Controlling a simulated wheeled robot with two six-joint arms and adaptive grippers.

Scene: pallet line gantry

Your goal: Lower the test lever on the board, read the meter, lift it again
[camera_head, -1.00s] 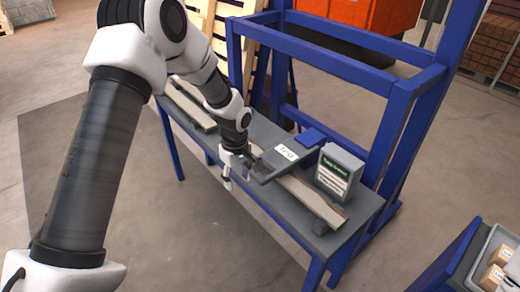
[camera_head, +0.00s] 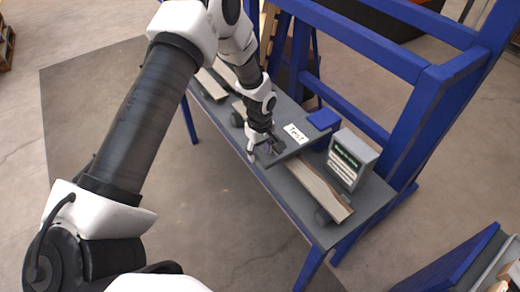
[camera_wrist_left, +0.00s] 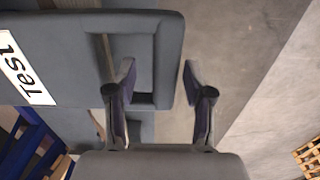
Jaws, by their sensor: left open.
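The test lever (camera_head: 288,151) is a grey plate with a white "Test" label, lying across a wooden board (camera_head: 312,182). In the left wrist view the lever (camera_wrist_left: 85,35) has a slot near its end, leaving a handle bar. My left gripper (camera_head: 264,152) is at this handle end. In the wrist view it (camera_wrist_left: 158,78) is open, one fingertip over the slot and the other past the outer edge. I cannot tell the gap in height. The meter (camera_head: 352,160) is a grey box with a green line and white lines, too small to read. My right gripper is not seen.
The grey bench (camera_head: 362,215) has a blue frame, with blue gantry posts (camera_head: 418,110) behind it. A blue block (camera_head: 323,118) sits at the lever's far end. A blue-edged container (camera_head: 455,258) is at lower right. Open floor lies in front.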

